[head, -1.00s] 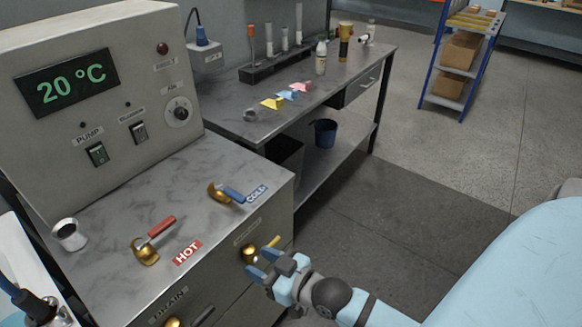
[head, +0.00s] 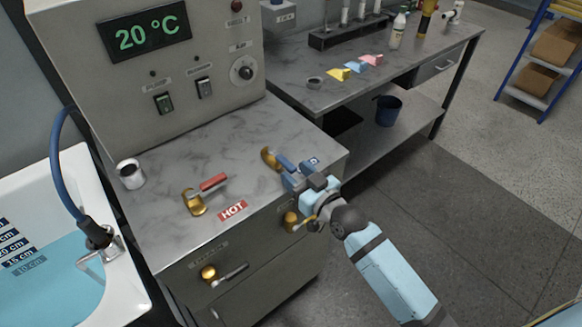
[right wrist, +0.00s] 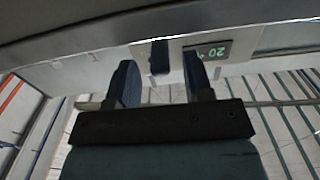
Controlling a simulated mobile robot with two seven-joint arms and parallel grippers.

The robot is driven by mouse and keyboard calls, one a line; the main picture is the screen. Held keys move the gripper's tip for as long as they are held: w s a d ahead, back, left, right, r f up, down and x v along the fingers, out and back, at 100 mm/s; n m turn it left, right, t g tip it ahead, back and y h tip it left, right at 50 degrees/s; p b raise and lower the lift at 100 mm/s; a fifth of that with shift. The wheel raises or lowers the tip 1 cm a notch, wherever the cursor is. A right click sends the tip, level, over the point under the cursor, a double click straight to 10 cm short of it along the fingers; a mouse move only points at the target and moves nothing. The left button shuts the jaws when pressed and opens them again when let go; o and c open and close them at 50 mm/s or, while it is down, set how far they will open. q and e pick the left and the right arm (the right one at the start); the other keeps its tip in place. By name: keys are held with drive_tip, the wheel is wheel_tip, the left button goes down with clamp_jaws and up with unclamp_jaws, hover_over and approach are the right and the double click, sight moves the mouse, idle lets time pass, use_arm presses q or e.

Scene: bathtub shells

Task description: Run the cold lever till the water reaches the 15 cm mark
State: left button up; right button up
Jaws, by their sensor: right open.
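The cold lever has a brass base (head: 270,158) and a blue handle (head: 286,163). It stands on the grey marbled counter, with its label partly covered by my gripper. My right gripper (head: 298,181) is open at the end of the blue handle. In the right wrist view a dark blue end (right wrist: 159,57) shows between the open fingers (right wrist: 160,80); I cannot tell if they touch it. The white tub (head: 125,283) holds blue water (head: 62,285). The 15 cm mark (head: 20,258) shows just above the waterline, and the 10 cm mark looks under water. My left gripper is not in view.
The red hot lever (head: 212,182) stands left of the cold one. Brass valves (head: 209,272) sit on the cabinet front. The panel display (head: 145,36) reads 20 °C. A blue hose (head: 56,160) runs to the tub.

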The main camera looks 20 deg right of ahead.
sight(281, 159)
drive_tip(key=shift+x, duration=1.3)
clamp_jaws()
